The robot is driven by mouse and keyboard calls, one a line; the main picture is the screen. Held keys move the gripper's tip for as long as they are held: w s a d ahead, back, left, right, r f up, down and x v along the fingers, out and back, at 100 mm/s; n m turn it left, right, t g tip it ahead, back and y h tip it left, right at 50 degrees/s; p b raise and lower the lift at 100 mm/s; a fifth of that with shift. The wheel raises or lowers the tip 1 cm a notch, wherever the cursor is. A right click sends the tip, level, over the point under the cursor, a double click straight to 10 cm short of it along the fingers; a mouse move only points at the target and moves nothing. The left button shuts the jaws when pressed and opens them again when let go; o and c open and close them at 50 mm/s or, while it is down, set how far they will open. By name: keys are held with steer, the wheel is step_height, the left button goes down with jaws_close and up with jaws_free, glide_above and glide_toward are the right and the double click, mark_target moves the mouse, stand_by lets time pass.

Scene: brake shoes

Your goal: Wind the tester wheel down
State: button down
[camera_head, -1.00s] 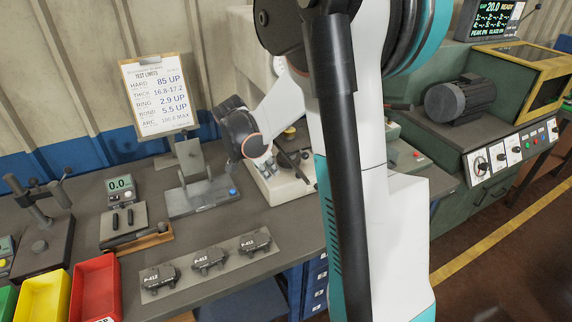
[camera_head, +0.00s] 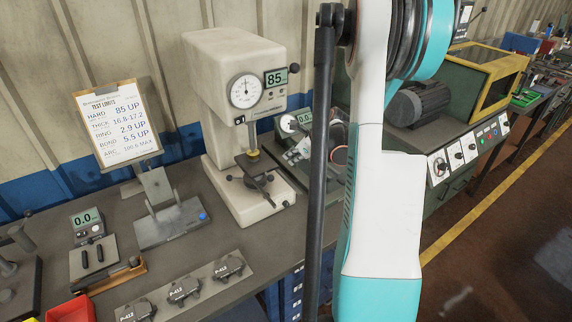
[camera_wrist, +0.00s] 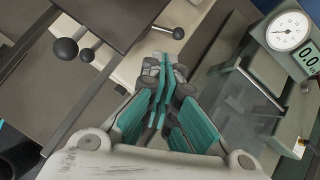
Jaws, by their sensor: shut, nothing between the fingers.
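The white tester (camera_head: 225,110) stands on the bench, with a round dial (camera_head: 245,90) and a small display reading 85 (camera_head: 275,77). Its wheel, with dark ball-ended spokes (camera_head: 228,177), sits low on the base under a dark plate (camera_head: 255,163). A brass tip (camera_head: 253,153) comes down at that plate; I cannot tell if they touch. In the wrist view the ball knobs (camera_wrist: 66,48) are at upper left, apart from the fingers. My gripper (camera_wrist: 166,65) is shut and empty, to the right of the knobs. In the head view my arm mostly hides it.
A second gauge with a dial (camera_wrist: 287,31) reads 0.0 and stands close right of my gripper. A limits sheet (camera_head: 118,120) stands left of the tester. Several P-412 shoes (camera_head: 184,290) lie on a front strip. A red bin (camera_head: 72,310) is at lower left.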

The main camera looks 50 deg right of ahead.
steer(key=s+d+f+m, duration=0.2)
steer(key=d, duration=0.1)
steer(key=x, duration=0.4)
steer(key=b+x, duration=0.1)
steer(key=x, duration=0.3)
steer(key=b+x, duration=0.1)
steer(key=x, duration=0.3)
steer(key=shift+w+d+r, duration=0.15)
steer(key=shift+w+r, duration=0.1)
steer(key=shift+w, duration=0.25)
steer(key=shift+w+f, duration=0.1)
steer(key=shift+w, duration=0.7)
steer(key=shift+b, duration=0.3)
steer(key=shift+w+n+y, duration=0.3)
steer(key=shift+n, duration=0.1)
